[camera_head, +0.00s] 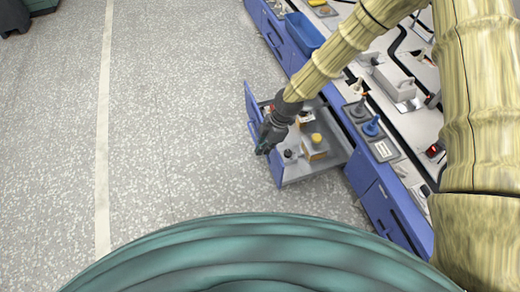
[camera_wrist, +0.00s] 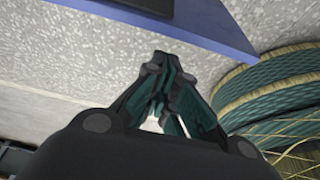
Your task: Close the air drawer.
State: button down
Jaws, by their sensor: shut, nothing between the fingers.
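An open drawer (camera_head: 322,170) with a blue front (camera_head: 254,113) sticks out from the blue workbench in the head view. It holds a yellow-topped box (camera_head: 316,143), a small dark-topped jar (camera_head: 289,156) and other small items. My gripper (camera_head: 263,149) is shut and empty at the drawer's front panel. It hides part of the panel, and I cannot tell whether it touches it. In the wrist view my gripper (camera_wrist: 163,60) has its fingertips together, just short of a blue panel edge (camera_wrist: 215,28). I cannot read any label on the drawer.
The blue workbench (camera_head: 375,195) runs along the right, with a blue bin (camera_head: 304,34), a blue-knobbed stand (camera_head: 371,127) and a grey machine (camera_head: 393,80) on or at it. The speckled floor (camera_head: 180,130) left of the drawer is clear.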

jog(key=shift+w+d, duration=0.3)
jog(key=shift+d, duration=0.5)
jog(key=shift+d, duration=0.1)
jog(key=w+d+p, duration=0.3)
jog(key=w+d, duration=0.1)
jog(key=d, duration=0.8)
jog(key=w+d+p, duration=0.4)
jog(key=d, duration=0.8)
jog(key=shift+d, duration=0.15)
